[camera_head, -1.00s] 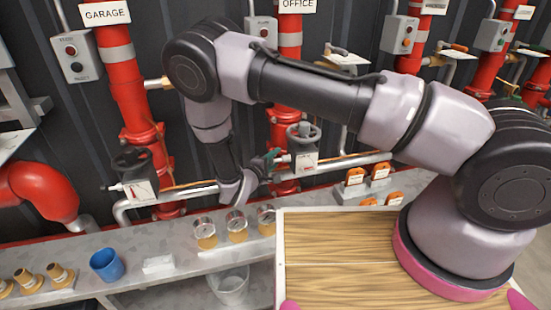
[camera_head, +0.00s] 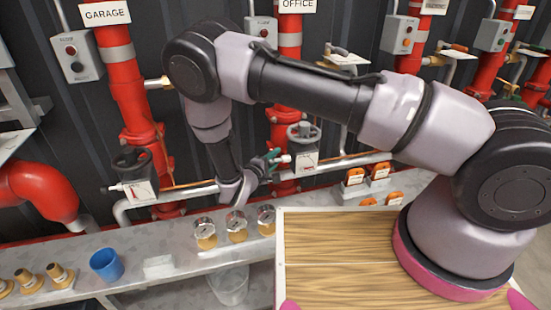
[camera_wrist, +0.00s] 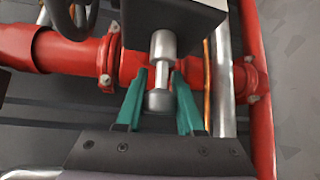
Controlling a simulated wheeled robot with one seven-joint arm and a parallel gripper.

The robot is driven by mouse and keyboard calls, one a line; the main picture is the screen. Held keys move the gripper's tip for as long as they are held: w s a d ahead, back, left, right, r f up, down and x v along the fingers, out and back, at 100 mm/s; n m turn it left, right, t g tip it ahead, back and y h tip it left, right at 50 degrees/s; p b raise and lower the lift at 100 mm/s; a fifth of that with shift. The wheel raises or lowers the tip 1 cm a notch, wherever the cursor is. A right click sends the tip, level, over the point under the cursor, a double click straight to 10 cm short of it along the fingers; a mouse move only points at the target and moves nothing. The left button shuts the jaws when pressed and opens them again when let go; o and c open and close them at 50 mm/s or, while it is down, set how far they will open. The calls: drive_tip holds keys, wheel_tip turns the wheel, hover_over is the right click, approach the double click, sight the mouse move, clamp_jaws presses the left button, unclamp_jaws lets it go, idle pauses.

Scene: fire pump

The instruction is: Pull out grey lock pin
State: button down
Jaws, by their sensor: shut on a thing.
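The grey lock pin (camera_wrist: 162,50) is a short metal rod with a round knob, sticking out of a dark block (camera_wrist: 175,12) in the wrist view. My gripper (camera_wrist: 160,85) has green fingers, one on each side of the pin near its knob, and is shut on it. The rod still enters the block, and its inner end is hidden. In the head view my gripper (camera_head: 272,160) is at the valve box (camera_head: 305,160) under the OFFICE label, where the pin is too small to make out clearly.
Red pipes (camera_head: 128,95) stand along the dark wall. A similar valve box (camera_head: 138,190) is on the left. Pressure gauges (camera_head: 236,228), a blue cup (camera_head: 106,265) and brass fittings stand on the grey shelf below. A wooden-topped board (camera_head: 340,250) lies beside my arm base.

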drive_tip(key=shift+s+a, duration=0.25)
drive_tip(key=shift+a, duration=0.55)
drive_tip(key=shift+s+a, duration=0.25)
drive_tip(key=shift+a, duration=0.55)
drive_tip(key=c, duration=0.5)
unclamp_jaws()
drive_tip(key=shift+a, duration=0.1)
drive_tip(key=v, duration=1)
drive_tip(key=shift+s+a, duration=0.2)
drive_tip(key=shift+s, duration=0.15)
